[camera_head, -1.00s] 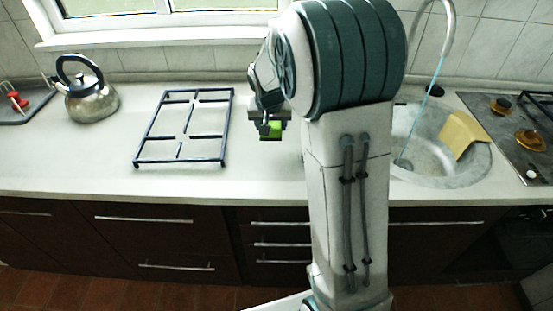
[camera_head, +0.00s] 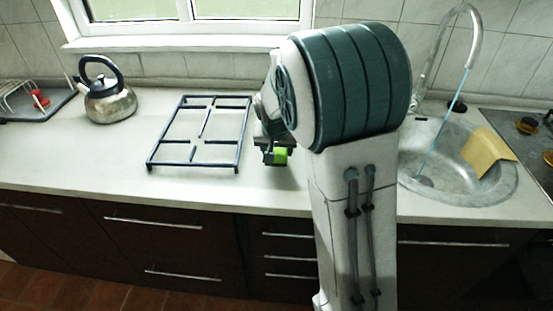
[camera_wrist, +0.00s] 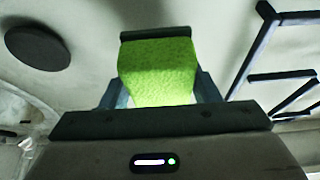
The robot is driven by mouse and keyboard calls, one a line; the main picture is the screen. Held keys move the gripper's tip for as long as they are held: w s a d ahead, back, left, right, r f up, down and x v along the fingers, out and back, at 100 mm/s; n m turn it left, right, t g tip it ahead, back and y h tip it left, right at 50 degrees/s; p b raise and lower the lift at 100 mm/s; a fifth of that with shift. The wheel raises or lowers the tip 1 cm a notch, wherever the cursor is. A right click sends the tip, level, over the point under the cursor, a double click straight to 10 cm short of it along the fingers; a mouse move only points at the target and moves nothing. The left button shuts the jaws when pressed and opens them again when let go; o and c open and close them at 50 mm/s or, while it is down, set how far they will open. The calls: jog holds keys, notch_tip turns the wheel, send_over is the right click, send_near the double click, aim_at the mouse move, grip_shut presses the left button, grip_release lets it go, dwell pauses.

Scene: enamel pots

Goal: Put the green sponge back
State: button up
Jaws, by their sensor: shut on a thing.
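The green sponge (camera_head: 281,156) is between the fingers of my gripper (camera_head: 273,153), which is shut on it. They are over the pale counter, just right of the dark pot grate (camera_head: 240,150). In the wrist view the sponge (camera_wrist: 158,72) fills the space between the fingers (camera_wrist: 160,95). My arm hides the counter behind and to the right of the gripper in the head view. I cannot tell how high the sponge is above the counter.
A kettle (camera_head: 110,104) and a rack tray (camera_head: 40,105) stand at the left. A round sink (camera_head: 440,188) with a yellow cloth (camera_head: 488,153) over its rim is at the right, beside a hob (camera_head: 535,150). A dark disc (camera_wrist: 38,47) shows in the wrist view. Bare counter lies before the grate.

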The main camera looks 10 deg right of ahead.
aim_at(276, 151)
jog(key=shift+f, duration=2)
jog(key=shift+f, duration=0.15)
jog(key=o, duration=1.3)
jog(key=shift+s+r, duration=0.1)
jog(key=shift+r, duration=0.3)
jog(key=v, duration=1)
jog(key=shift+r, duration=0.1)
jog(key=s+n, duration=0.1)
jog(key=s, duration=0.6)
jog(key=s+n+g+y, duration=0.1)
jog(key=s, duration=0.7)
jog(key=s+d+r+n, duration=0.1)
jog(key=s, duration=0.7)
jog(key=shift+d+g, duration=0.1)
jog(key=shift+g, duration=0.2)
